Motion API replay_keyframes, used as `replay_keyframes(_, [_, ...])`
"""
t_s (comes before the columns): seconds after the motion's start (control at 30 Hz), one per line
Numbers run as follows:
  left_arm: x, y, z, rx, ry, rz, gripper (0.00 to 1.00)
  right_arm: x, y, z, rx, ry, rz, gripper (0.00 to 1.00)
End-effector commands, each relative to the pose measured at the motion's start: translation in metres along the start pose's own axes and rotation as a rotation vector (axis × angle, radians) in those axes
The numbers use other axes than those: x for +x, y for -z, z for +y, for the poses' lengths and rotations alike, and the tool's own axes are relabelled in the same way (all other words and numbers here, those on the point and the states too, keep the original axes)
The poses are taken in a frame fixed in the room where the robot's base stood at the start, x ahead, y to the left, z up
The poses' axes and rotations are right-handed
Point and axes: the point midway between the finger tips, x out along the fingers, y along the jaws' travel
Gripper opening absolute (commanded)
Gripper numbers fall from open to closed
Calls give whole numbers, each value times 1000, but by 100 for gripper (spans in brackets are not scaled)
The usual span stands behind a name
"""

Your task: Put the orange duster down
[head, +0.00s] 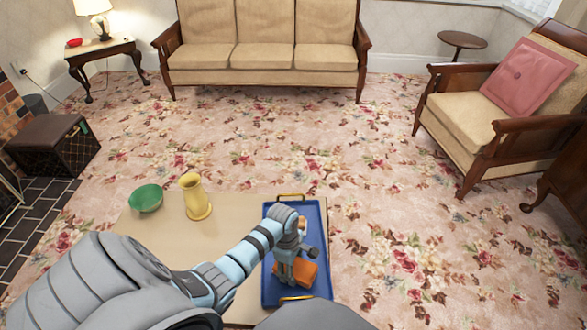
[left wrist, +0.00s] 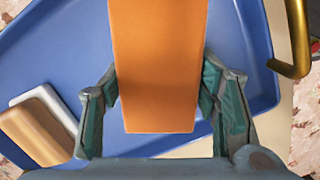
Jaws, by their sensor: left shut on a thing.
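My left gripper (head: 291,268) is over the blue tray (head: 313,235) on the low table. It is shut on the orange duster (head: 306,273), whose ends stick out on both sides of it. In the left wrist view the orange duster (left wrist: 157,70) lies between the two fingers of the left gripper (left wrist: 160,108), with the blue tray (left wrist: 60,60) below. I cannot tell whether the duster touches the tray floor. My right gripper is not in view.
A tan and white block (left wrist: 35,130) lies in the tray. The tray has brass handles (head: 291,197). A yellow jug (head: 196,198) and a green bowl (head: 146,198) stand on the beige table (head: 235,208) to the left; the tabletop between jug and tray is clear.

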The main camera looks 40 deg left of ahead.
Motion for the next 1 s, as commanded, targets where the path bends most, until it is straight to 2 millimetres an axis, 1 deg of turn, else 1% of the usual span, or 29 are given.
replay_keyframes(0.03, [12, 1, 0, 0, 1, 0, 11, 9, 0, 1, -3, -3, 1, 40])
replay_keyframes(0.2, [9, 1, 1, 1, -1, 0, 11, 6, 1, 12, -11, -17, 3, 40])
replay_keyframes(0.37, [12, 1, 1, 1, 0, 0, 11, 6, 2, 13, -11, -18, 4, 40])
replay_keyframes(0.4, [11, 1, 1, 1, -1, 0, 62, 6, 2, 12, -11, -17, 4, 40])
replay_keyframes(0.5, [11, 1, 1, 1, -1, 0, 76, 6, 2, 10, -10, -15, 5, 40])
replay_keyframes(0.77, [11, 1, 0, 0, -1, 0, 76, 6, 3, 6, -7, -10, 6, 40])
replay_keyframes(0.83, [8, 1, 0, 1, -1, 0, 76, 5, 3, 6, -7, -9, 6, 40])
replay_keyframes(0.87, [5, 1, 0, 1, -1, 0, 76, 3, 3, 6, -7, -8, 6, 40])
replay_keyframes(0.93, [-8, 1, 0, 0, -1, 0, 76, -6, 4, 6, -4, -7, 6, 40])
replay_keyframes(1.0, [-26, 1, 0, 0, -1, 0, 76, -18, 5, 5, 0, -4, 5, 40])
